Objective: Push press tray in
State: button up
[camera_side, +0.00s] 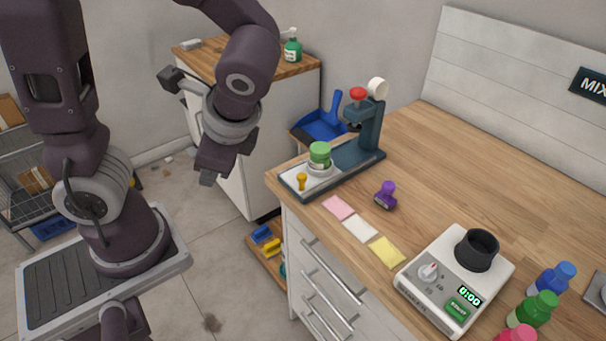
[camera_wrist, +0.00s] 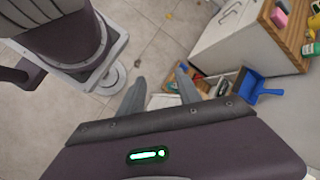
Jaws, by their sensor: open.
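The press (camera_side: 370,128) is dark teal with a red knob on top and a white round part, standing on the wooden counter. Its pale tray (camera_side: 291,182) sticks out from the base toward the counter's left corner. Press and tray do not show there.
Pink, white and yellow pads (camera_side: 360,228) and a purple stamp (camera_side: 386,195) lie right of the tray. A scale (camera_side: 453,280) with a black cup and colored bottles stand at front right. A blue dustpan (camera_side: 322,124) is behind the press.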

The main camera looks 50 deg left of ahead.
jog(key=w+f+m+t+y, duration=0.2)
jog(key=w+f+m+y, duration=0.2)
jog(key=w+m+y, duration=0.15)
jog(key=m+t, duration=1.2)
jog(key=m, duration=0.2)
send_near(301, 180)
jog(key=shift+n+y, duration=0.25)
jog(key=x, duration=0.4)
jog(key=shift+w, duration=0.1)
jog(key=x, duration=0.7)
jog(key=shift+f, duration=0.1)
grip_shut()
jog(key=shift+d, duration=0.1)
